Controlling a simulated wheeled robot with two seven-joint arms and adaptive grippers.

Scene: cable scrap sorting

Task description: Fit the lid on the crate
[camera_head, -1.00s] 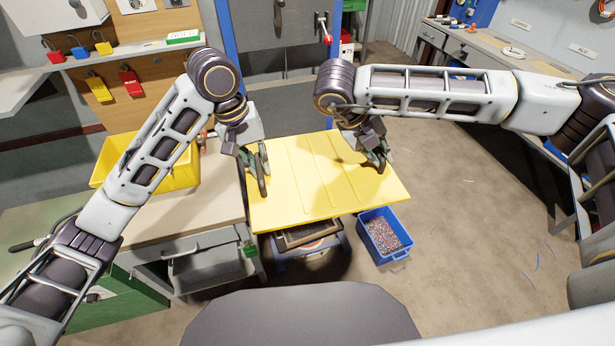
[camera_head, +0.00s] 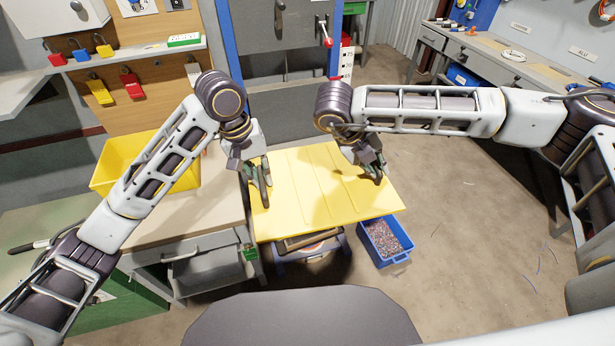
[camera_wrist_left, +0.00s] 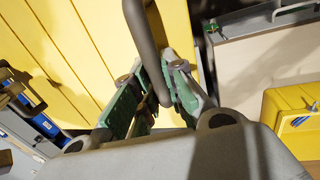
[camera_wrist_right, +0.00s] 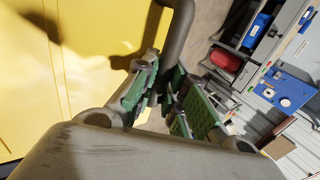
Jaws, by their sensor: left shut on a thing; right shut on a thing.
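The lid (camera_head: 330,205) is a wide flat yellow panel with shallow ribs, held roughly level in the middle of the head view. My left gripper (camera_head: 262,178) is shut on a dark bar handle (camera_wrist_left: 146,40) at the lid's left side. My right gripper (camera_head: 374,168) is shut on a similar handle (camera_wrist_right: 176,40) at its right side. Below the lid's front edge, a brown-grey frame (camera_head: 308,240) on a blue-edged stand shows in part. The lid hides most of it, and I cannot tell whether it is the crate.
A yellow bin (camera_head: 108,174) stands on the workbench (camera_head: 195,212) at the left. A blue box of coloured granules (camera_head: 385,262) sits on the floor, right of the stand. The floor farther right is mostly clear. A grey cabinet (camera_head: 285,100) stands behind the lid.

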